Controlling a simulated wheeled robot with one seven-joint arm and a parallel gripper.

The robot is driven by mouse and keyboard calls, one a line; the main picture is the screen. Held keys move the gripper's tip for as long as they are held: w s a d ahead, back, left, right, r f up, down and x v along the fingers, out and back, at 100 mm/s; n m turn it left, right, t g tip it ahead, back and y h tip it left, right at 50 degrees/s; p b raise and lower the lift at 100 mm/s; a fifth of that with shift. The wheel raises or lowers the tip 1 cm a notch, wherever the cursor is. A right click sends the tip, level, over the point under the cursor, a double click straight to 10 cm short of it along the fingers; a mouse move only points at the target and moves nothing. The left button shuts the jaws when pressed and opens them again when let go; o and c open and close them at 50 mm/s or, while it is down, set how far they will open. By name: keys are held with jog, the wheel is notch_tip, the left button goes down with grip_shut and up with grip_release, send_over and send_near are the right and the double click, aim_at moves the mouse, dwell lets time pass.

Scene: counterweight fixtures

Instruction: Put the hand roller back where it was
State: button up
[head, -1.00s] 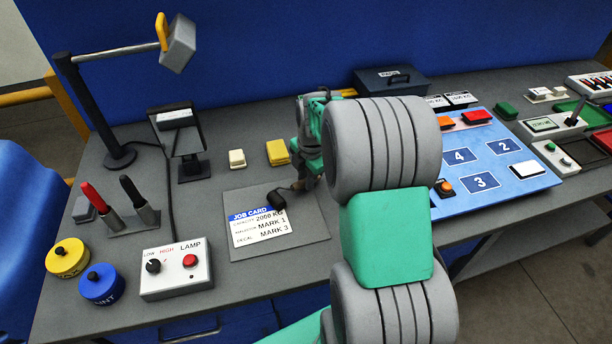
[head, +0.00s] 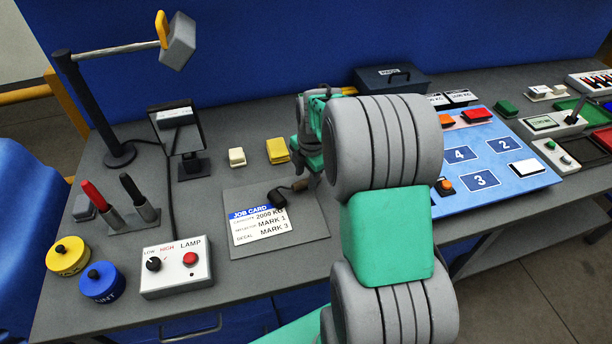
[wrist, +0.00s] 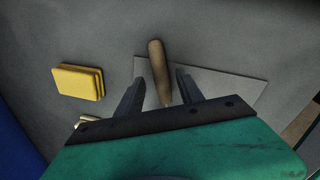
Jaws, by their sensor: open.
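The hand roller (head: 277,199) shows its dark roller head at the upper right of the job card, at or just above the grey mat. A thin rod runs from the head towards my gripper (head: 302,184). In the wrist view a wooden handle (wrist: 157,62), apparently the roller's, shows between the two fingers of my gripper (wrist: 160,85). The fingers are open, with a gap on each side of the handle. The handle's lower end and the roller head are hidden there behind the gripper.
The job card (head: 262,225) lies on the grey mat (head: 312,228). A yellow block (head: 278,150) and a cream block (head: 237,157) sit behind it. A mirror stand (head: 190,165), lamp box (head: 177,272) and blue numbered board (head: 515,155) stand around. The mat's right part is bare.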

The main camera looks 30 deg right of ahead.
notch_tip(320, 180, up, 11)
jog(key=s+b, duration=0.2)
jog(key=s+a+m+t, duration=0.2)
jog(key=s+a+m, duration=1.2)
jog(key=m, duration=0.5)
jog(key=shift+s+f+m, duration=0.2)
jog(key=shift+f+m, duration=0.05)
jog(key=shift+m, duration=0.15)
